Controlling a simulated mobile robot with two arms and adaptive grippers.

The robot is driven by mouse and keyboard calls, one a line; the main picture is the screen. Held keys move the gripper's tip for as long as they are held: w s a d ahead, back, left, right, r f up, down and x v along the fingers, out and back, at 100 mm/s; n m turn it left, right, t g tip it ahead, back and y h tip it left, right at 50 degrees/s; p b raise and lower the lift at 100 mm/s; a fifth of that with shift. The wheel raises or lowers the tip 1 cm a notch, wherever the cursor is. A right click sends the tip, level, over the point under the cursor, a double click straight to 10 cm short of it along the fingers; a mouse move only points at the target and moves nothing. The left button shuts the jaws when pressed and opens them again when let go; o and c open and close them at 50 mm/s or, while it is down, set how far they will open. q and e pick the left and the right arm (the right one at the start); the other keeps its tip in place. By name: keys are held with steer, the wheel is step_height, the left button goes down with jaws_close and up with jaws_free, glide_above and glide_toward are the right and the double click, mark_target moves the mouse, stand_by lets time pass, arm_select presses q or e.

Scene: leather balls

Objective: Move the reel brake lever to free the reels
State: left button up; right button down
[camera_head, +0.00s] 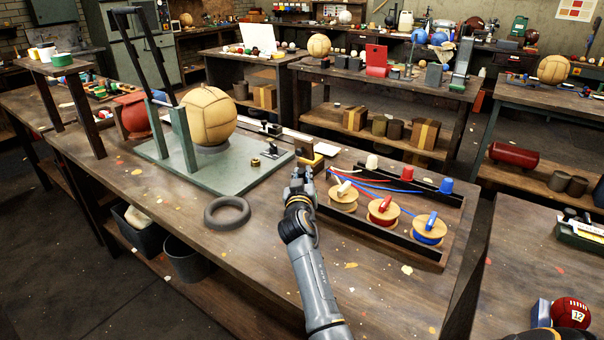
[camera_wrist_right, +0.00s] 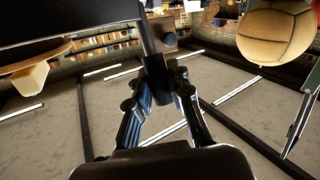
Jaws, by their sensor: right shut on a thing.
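Three wooden thread reels with cream (camera_head: 343,200), red (camera_head: 383,213) and blue (camera_head: 428,233) tops stand in a row on a dark rack. My right gripper (camera_head: 302,178) is at the rack's left end, beside the cream reel. It is shut on a slim dark lever, which the arm hides in the head view. In the right wrist view the lever (camera_wrist_right: 147,38) runs up from between the fingers (camera_wrist_right: 163,85), beside a broad dark bar (camera_wrist_right: 70,18). A reel edge with a cream knob (camera_wrist_right: 28,78) shows at the left there.
Left of my gripper, a tan leather ball (camera_head: 208,115) sits on a green-grey press base (camera_head: 165,160) with upright posts. A dark ring (camera_head: 227,212) lies on the bench (camera_head: 270,270) in front. A small yellow-and-dark block (camera_head: 309,160) is just behind my gripper. The bench front is mostly clear.

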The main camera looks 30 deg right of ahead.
steer(key=d+r+g+p, duration=0.1)
steer(key=p, duration=0.2)
steer(key=d+r+m+y+p, duration=0.1)
steer(key=p, duration=0.3)
steer(key=shift+w+g+y, duration=0.3)
steer(key=shift+w+g, duration=0.1)
steer(key=p, duration=0.2)
steer(key=d+m+g+y+p, duration=0.1)
steer(key=p, duration=0.1)
steer(key=w+d+y+p, duration=0.1)
steer(key=p, duration=0.1)
steer(key=shift+d+f+m+g, duration=0.15)
steer(key=shift+f+m+g, duration=0.15)
steer(key=shift+g, duration=0.1)
steer(key=shift+w+d+f+m+g+y+p, duration=0.15)
steer(key=shift+d+f+g+y+p, duration=0.1)
steer(key=shift+d+y+p, duration=0.15)
steer(key=shift+w+d+f+m+g+y+p, duration=0.15)
steer(key=shift+d+g+y+p, duration=0.1)
steer(key=shift+y+p, duration=0.2)
steer(key=shift+w+d+f+g+y, duration=0.15)
steer(key=shift+d+f+g+y, duration=0.2)
steer(key=shift+y, duration=0.2)
steer(key=shift+f+m, duration=0.1)
steer(key=shift+m, duration=0.2)
steer(key=c, duration=1.2)
jaws_free()
steer(key=shift+d, duration=0.1)
steer(key=v, duration=1.2)
steer(key=shift+d, duration=0.1)
